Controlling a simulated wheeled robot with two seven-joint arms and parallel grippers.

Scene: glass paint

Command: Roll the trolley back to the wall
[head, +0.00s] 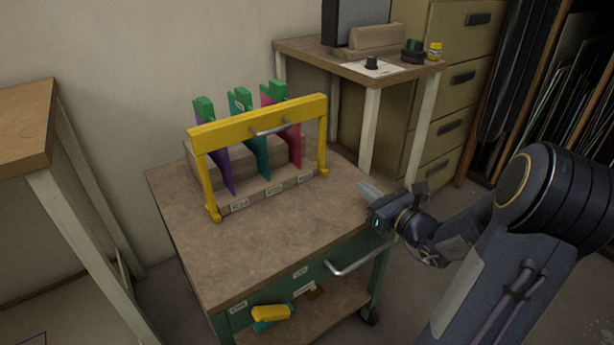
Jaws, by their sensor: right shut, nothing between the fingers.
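The trolley (245,258) has a brown top, a green body and a dark caster at its front right. It stands close to the wall (120,60); whether its back edge touches the wall I cannot tell. A metal handle (362,254) sticks out from its front. My right gripper (366,190) is shut and empty at the right edge of the trolley top, above and behind the handle. I cannot tell if it touches the top. My left gripper is not in view.
On the trolley, a yellow frame (258,122) with a metal bar stands around purple, teal and red panels with green tops. A table (25,125) stands at left. A side table (400,72) with small items and a drawer cabinet (450,110) stand behind right.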

